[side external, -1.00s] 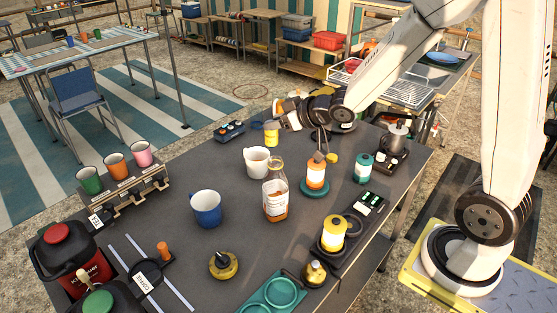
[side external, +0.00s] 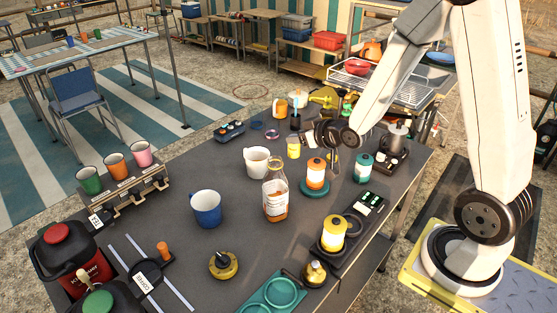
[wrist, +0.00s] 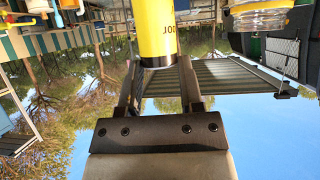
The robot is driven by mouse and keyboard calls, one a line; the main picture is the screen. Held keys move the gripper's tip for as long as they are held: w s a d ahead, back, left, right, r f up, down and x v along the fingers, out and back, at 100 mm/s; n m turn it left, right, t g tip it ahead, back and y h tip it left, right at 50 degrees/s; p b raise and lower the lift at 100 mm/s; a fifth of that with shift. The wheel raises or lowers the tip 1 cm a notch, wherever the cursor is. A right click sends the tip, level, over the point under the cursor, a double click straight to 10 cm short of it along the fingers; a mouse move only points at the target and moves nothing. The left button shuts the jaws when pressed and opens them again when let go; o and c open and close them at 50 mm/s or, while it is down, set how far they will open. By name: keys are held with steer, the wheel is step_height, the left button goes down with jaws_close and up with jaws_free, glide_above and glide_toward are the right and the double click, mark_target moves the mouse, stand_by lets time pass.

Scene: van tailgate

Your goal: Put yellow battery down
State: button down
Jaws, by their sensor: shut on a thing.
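The yellow battery (wrist: 155,30) is a yellow cylinder with dark lettering and a dark end. In the wrist view it stands between my two fingers, and my gripper (wrist: 157,68) is shut on it. In the side view the small yellow battery (side external: 293,148) shows just left of my dark gripper (side external: 305,142), over the far part of the grey table (side external: 150,215). I cannot tell whether its lower end touches the table. My fingers are partly hidden in the side view.
A yellow lantern (side external: 333,233) stands on a dark dock. A blue mug (side external: 206,208) stands left.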

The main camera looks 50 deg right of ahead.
steer(key=s+d+f+m+g+h, duration=0.3)
steer(key=s+d+f+m+h, duration=0.1)
steer(key=s+d, duration=0.6)
steer(key=s+d+f+m+g+h, duration=0.4)
steer(key=s+d+m+h, duration=0.2)
steer(key=s+d+m, duration=0.2)
steer(key=s+d, duration=0.1)
steer(key=d, duration=0.1)
steer(key=shift+s+d+f, duration=0.15)
steer(key=shift+s+d, duration=0.2)
steer(key=shift+d, duration=0.05)
steer(key=shift+f, duration=0.15)
steer(key=shift+f, duration=3.2)
steer(key=shift+f, duration=0.35)
